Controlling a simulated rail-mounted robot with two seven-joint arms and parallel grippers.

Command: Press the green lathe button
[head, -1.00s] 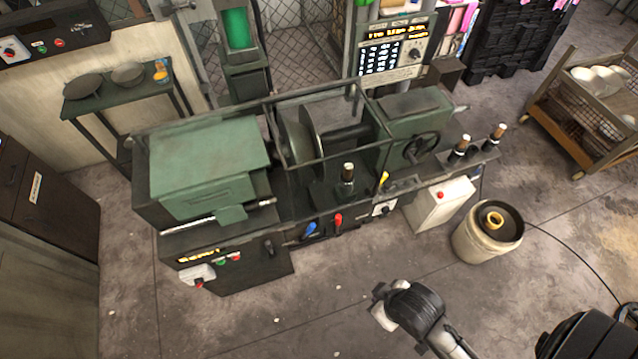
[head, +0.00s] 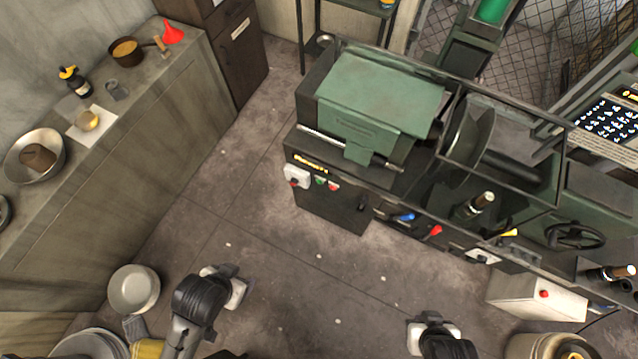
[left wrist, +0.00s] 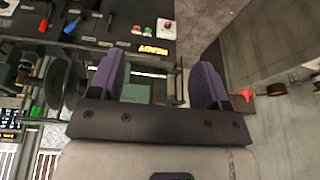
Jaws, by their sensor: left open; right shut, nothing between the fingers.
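The small green button (head: 320,181) is on the front panel of the lathe (head: 370,110), between a white switch box (head: 297,177) and a red button (head: 333,187). The green button also shows near the top of the left wrist view (left wrist: 146,30), beyond my fingers. My left gripper (left wrist: 160,82) is open, with two purple fingers apart and nothing between them. In the head view my left arm's end (head: 225,285) is below and left of the panel, apart from it. My right gripper (head: 432,322) is at the bottom edge, shut, empty and away from the lathe.
A long counter (head: 150,150) with pans and a bottle runs along the left. A metal pot (head: 134,289) stands on the floor at lower left. Blue (head: 404,217) and red (head: 433,232) levers stick out along the lathe front. The floor before the panel is clear.

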